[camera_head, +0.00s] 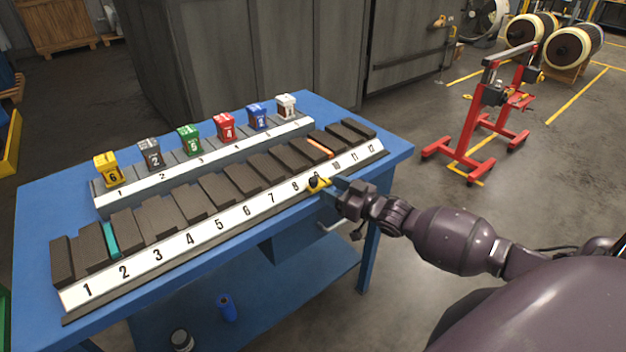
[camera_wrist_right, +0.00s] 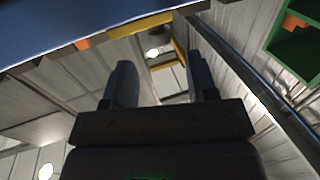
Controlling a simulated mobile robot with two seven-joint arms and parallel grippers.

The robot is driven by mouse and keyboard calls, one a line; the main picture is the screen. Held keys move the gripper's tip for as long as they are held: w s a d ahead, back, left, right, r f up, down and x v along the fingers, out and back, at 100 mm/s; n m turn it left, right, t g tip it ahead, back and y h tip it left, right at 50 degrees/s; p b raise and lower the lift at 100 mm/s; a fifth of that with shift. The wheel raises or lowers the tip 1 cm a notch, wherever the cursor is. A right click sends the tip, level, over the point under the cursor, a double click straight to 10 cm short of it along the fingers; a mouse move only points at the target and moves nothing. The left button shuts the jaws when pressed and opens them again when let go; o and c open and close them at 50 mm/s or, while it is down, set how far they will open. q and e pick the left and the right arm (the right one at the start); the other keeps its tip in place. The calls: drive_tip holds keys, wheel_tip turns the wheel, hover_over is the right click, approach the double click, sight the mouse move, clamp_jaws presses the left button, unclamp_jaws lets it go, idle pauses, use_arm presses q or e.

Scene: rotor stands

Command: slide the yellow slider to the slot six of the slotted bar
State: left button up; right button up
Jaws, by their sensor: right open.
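The slotted bar (camera_head: 218,238) lies along the front of the blue table, with a white strip numbered 1 to 12 and dark blocks behind it. The yellow slider (camera_head: 318,185) sits on its front edge by the numeral 9, with a small black knob. My right gripper (camera_head: 328,185) is at the slider's right side, close to it and partly overlapping it; contact cannot be told. In the right wrist view its two fingers (camera_wrist_right: 161,82) stand apart with nothing clearly between them. My left gripper is not in view.
A teal piece (camera_head: 110,240) stands near 2 and an orange piece (camera_head: 320,147) near 10, among the dark blocks. Several coloured numbered blocks, such as the yellow 6 (camera_head: 108,170), stand on a rear rack. The blue table (camera_head: 35,215) has a drawer below its front edge.

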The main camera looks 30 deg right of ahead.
sight(317, 182)
drive_tip(key=x, duration=0.6)
drive_tip(key=shift+w+a, duration=0.15)
drive_tip(key=shift+w, duration=0.05)
clamp_jaws()
